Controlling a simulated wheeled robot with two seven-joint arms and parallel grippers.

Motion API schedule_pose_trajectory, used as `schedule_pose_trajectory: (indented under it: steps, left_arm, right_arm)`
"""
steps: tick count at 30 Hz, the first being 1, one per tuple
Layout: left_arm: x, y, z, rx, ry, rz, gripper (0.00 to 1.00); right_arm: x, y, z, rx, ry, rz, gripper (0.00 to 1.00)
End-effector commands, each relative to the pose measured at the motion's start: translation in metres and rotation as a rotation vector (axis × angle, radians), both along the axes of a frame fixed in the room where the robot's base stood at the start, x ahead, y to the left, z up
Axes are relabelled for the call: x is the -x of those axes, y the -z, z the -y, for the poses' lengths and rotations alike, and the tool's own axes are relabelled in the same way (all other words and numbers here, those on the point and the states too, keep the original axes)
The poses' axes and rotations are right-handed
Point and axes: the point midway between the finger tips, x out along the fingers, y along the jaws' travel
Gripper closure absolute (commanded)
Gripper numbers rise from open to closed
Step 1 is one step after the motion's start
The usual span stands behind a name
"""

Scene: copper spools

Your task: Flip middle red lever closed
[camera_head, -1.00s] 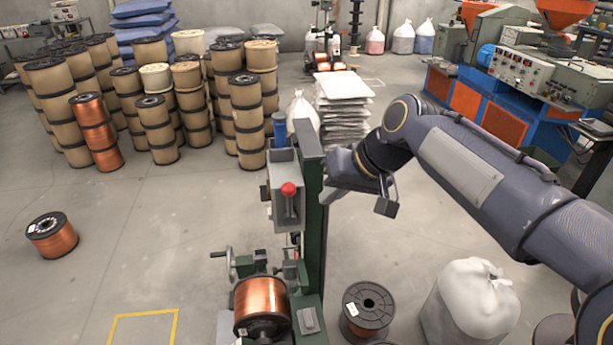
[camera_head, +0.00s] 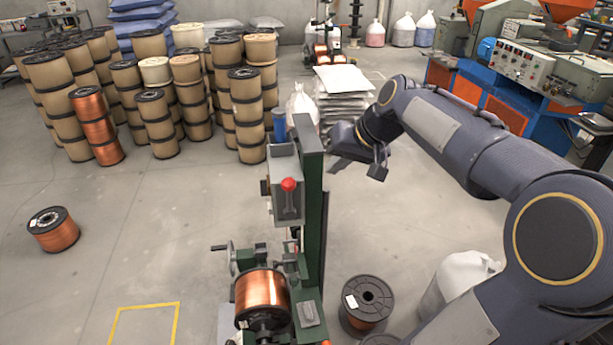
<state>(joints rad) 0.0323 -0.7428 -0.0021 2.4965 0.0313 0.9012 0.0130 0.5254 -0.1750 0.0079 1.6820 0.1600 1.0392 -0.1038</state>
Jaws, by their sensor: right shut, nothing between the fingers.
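A lever with a red ball knob (camera_head: 288,184) stands on the front of the grey box on a green machine post (camera_head: 311,200). The knob is at the upper end of its short shaft, which points up. It is the only red lever I can make out. My right gripper (camera_head: 352,172) is just right of the post, apart from the lever, with the post between them. Its fingers are seen from the side and look empty. My left gripper is not in view.
A copper spool (camera_head: 262,292) is mounted on the machine below the lever. Another spool (camera_head: 367,303) stands on the floor to the right. Stacked spools (camera_head: 243,110) fill the back left. A white sack (camera_head: 462,275) is partly behind my arm. Open floor lies left of the machine.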

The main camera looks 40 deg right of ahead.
Motion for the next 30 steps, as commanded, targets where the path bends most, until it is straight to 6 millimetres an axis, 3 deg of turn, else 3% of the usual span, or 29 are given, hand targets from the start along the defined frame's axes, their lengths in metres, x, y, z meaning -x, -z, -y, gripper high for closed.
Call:
schedule_pose_trajectory:
  steps: [7,15,30]
  left_arm:
    - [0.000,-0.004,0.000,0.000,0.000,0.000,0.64]
    - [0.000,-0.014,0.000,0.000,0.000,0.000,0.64]
    - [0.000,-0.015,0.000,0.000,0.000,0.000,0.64]
  right_arm:
    - [-0.029,0.045,-0.008,-0.004,-0.001,-0.005,1.00]
    - [-0.049,0.046,-0.035,-0.001,-0.002,0.000,1.00]
    - [-0.052,0.046,-0.038,0.004,0.000,-0.001,1.00]
